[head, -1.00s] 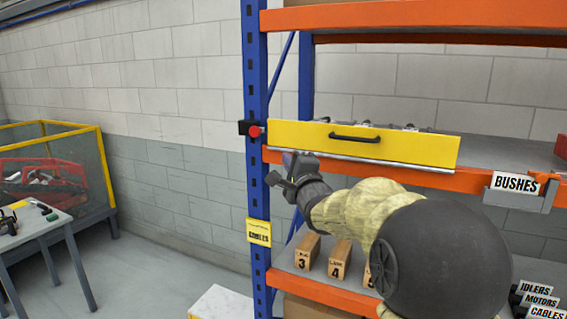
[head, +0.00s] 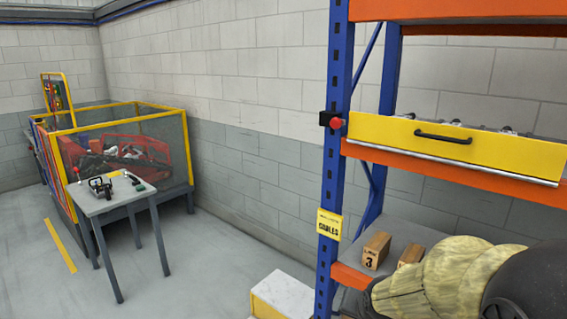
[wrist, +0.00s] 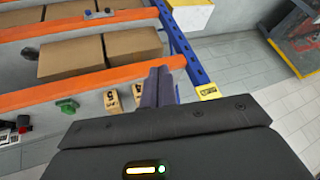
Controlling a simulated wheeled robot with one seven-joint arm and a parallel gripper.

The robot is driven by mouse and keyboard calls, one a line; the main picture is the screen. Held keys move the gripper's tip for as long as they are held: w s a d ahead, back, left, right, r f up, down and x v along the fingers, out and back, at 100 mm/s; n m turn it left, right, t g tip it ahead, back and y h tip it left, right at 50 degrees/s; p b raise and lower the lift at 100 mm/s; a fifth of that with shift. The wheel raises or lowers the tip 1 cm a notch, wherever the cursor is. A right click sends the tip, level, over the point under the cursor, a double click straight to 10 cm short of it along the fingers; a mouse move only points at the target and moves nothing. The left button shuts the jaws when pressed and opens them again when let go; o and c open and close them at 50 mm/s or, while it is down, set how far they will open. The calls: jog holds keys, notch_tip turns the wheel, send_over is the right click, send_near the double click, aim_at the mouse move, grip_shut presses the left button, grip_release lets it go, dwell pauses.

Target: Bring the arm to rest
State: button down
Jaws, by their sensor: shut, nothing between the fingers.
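My arm (head: 445,281), in a pale yellow sleeve with a dark round joint, is at the lower right of the head view, in front of the rack. My gripper does not show there. In the wrist view, my gripper's two dark fingers (wrist: 159,86) lie side by side, shut and empty. Beyond them is the rack with its orange beams (wrist: 85,88) and blue post (wrist: 180,42). I cannot tell the distance from the fingers to the rack.
The rack carries a yellow drawer (head: 455,144) with a black handle, a red button (head: 335,122) on its post, and numbered wooden blocks (head: 376,250) below. A small table (head: 118,203) and a yellow-framed mesh pen (head: 125,125) stand left. Open floor (head: 200,270) lies between.

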jog(key=s+a+f+n+g, duration=0.1)
jog(key=s+f+n+g, duration=0.3)
jog(key=s, duration=0.7)
jog(key=shift+a+f+n, duration=0.2)
jog(key=shift+f+n, duration=0.3)
jog(key=shift+f, duration=0.15)
jog(key=c, duration=2.1)
grip_release()
